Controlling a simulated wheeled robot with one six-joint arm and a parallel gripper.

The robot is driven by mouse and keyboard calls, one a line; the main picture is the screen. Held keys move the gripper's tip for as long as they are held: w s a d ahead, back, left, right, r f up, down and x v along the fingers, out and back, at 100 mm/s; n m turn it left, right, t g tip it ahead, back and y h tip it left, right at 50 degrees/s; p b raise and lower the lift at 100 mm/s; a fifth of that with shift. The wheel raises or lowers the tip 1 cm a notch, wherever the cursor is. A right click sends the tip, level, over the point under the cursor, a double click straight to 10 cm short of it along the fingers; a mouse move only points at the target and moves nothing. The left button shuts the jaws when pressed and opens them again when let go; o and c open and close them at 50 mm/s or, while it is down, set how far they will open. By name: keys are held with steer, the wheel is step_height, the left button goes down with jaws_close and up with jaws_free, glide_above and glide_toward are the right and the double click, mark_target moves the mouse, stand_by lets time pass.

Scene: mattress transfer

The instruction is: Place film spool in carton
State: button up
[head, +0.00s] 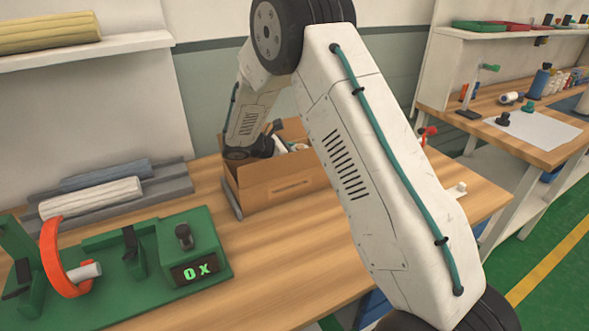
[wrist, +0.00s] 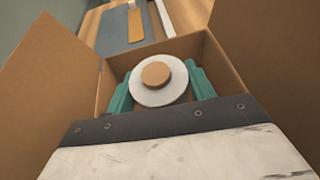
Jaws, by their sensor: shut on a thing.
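The carton (head: 285,190) is an open brown cardboard box on the wooden table in the head view. Its flap also shows in the wrist view (wrist: 45,90). The film spool (wrist: 147,93) is a white disc with a brown core. My gripper (wrist: 160,84) has teal fingers on either side of the spool and is shut on it. Spool and fingers are within the carton's opening in the wrist view. Whether the spool touches the carton's floor is hidden. In the head view the carton's wall and my arm hide most of the gripper.
A green fixture (head: 185,250) with an orange ring (head: 60,260) and a display stands at the left. Rolls (head: 95,198) lie on a grey rack behind it. The table front of the carton is clear. Another bench (head: 550,150) with small items stands at the right.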

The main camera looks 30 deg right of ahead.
steer(key=shift+f, duration=2.4)
steer(key=shift+f, duration=0.1)
steer(key=o, duration=1.1)
steer(key=shift+f, duration=0.1)
steer(key=shift+c, duration=0.2)
steer(key=shift+r, duration=0.25)
steer(key=v, duration=1.2)
